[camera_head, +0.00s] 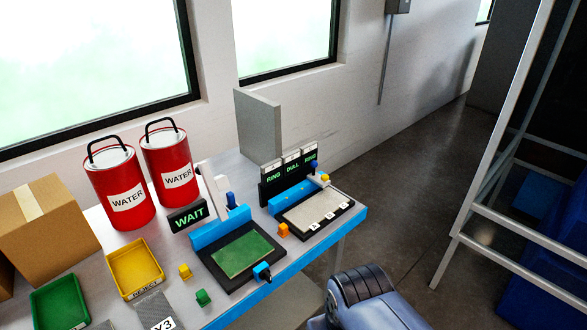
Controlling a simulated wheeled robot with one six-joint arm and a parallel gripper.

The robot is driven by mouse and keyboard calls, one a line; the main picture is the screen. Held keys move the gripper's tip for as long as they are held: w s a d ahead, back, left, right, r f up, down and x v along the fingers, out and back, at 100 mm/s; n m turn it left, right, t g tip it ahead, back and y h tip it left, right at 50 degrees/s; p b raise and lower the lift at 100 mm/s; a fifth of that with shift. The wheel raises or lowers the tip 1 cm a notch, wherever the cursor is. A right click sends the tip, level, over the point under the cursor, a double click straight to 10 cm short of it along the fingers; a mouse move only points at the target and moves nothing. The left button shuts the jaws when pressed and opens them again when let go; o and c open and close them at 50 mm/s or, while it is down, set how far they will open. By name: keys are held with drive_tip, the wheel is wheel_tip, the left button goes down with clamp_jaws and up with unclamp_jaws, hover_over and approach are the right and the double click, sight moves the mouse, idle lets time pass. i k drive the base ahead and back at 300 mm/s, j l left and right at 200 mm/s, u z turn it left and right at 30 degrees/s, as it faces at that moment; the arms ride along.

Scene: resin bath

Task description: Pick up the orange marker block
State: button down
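The orange marker block (283,230) is a small block standing on the grey bench top. It sits between the black-framed green panel on its left and the pale board on its right, near the bench's blue front edge. Nothing covers it. Part of my arm shows at the bottom, right of the bench and apart from the block. My gripper is not in view, so whether it is open or shut does not show.
A green panel (241,254) and pale board (314,210) flank the block. A blue block (262,271), yellow block (186,271) and green block (203,298) are nearby. Red WATER buckets (120,188) stand behind. Open floor (405,215) lies right of the bench, before a metal frame (490,150).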

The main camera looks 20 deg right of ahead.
sight(284, 229)
drive_tip(key=i+j+z, duration=0.1)
drive_tip(key=z, duration=0.3)
drive_tip(key=j+z, duration=0.45)
drive_tip(key=i+l, duration=0.05)
drive_tip(key=l, duration=0.05)
